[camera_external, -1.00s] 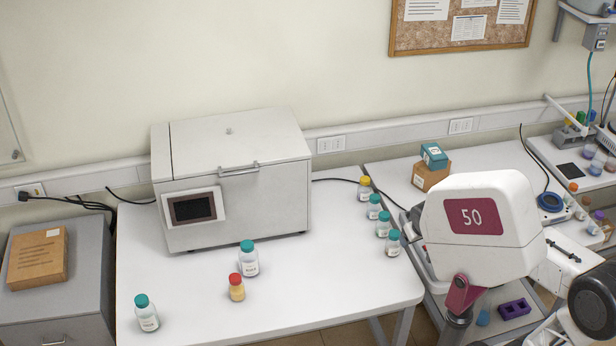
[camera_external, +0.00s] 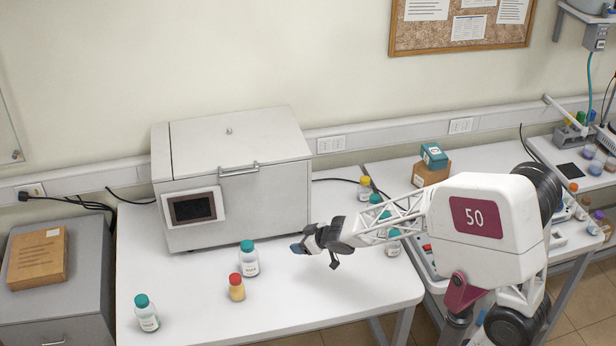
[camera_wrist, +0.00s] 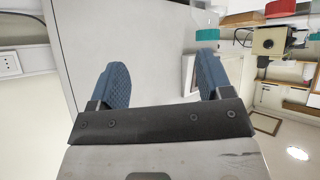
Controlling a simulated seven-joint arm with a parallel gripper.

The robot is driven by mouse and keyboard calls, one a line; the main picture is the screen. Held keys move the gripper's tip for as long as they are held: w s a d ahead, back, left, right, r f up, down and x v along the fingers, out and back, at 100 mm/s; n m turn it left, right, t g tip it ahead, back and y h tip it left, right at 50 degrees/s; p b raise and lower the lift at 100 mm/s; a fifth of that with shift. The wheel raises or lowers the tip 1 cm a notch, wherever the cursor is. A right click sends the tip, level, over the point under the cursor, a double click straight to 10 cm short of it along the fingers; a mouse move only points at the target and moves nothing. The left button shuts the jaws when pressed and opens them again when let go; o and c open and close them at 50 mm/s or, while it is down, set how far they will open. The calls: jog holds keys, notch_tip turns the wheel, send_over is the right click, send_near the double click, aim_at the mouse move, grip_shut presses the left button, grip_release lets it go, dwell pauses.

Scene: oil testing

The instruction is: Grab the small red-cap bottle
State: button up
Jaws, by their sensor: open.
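The small red-cap bottle (camera_external: 237,288), with yellowish contents, stands upright on the white table. A larger clear bottle with a teal cap (camera_external: 249,260) stands just behind it. My gripper (camera_external: 298,248) is above the table, right of both bottles, pointing left and touching neither. In the wrist view its two blue fingers are spread wide with nothing between them (camera_wrist: 162,76). A red cap (camera_wrist: 280,8) shows at the top right edge of the wrist view, likely this bottle's, with its body out of frame. A teal cap (camera_wrist: 207,34) shows near the right finger.
A large white machine (camera_external: 235,170) with a dark screen stands behind the bottles. Another teal-capped bottle (camera_external: 146,314) is at the table's front left. Several capped bottles stand along the right edge, partly behind my arm. The table's front middle is clear.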

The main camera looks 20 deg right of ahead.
aim_at(232, 285)
jog(key=s+a+f+n+g+y, duration=0.1)
jog(key=s+a, duration=0.1)
jog(key=a, duration=0.3)
jog(key=s+a+f+n+g+y, duration=0.1)
jog(key=s+a+f+y, duration=0.1)
jog(key=a, duration=0.4)
jog(key=s+a+f+n+g+y, duration=0.1)
jog(key=s+a+f+n, duration=0.1)
jog(key=a, duration=0.4)
jog(key=shift+s+y, duration=0.15)
jog(key=shift+y, duration=0.25)
jog(key=shift+a, duration=0.1)
jog(key=shift+x, duration=1.2)
jog(key=shift+f, duration=0.1)
jog(key=shift+x, duration=2.55)
jog(key=shift+f, duration=0.15)
jog(key=c, duration=1.1)
